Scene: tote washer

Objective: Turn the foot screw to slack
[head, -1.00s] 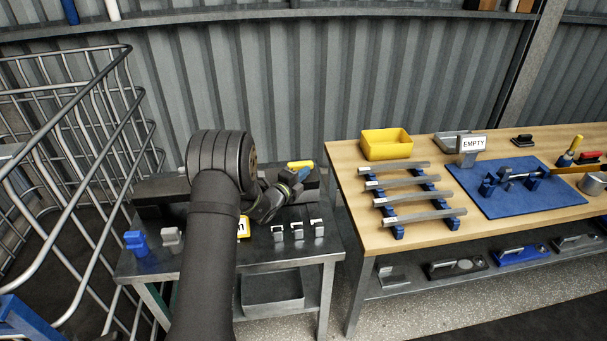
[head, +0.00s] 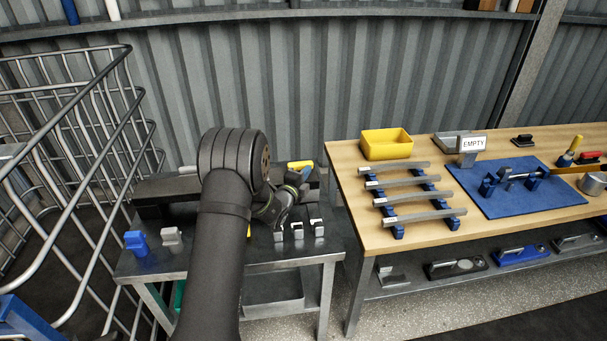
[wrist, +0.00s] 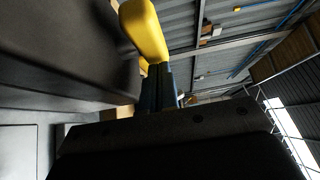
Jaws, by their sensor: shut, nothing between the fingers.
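A dark steel fixture (head: 157,190) lies along the back of the left metal bench. A yellow, rounded piece (head: 299,164) shows at its right end, and a yellow piece also fills the top of the wrist view (wrist: 145,30). My gripper (wrist: 158,80) is shut and empty, its fingers close below the yellow piece; I cannot tell whether they touch. In the head view my wrist is at the fixture's right end, and my arm covers the bench middle. I cannot pick out the foot screw for certain; it may be hidden.
A blue block (head: 136,242), a grey block (head: 172,239) and small white-topped clips (head: 298,230) stand along the bench front. A wire cage (head: 75,130) is at left. The wooden table (head: 345,220) at right holds bars on blue racks and a yellow bin (head: 386,144).

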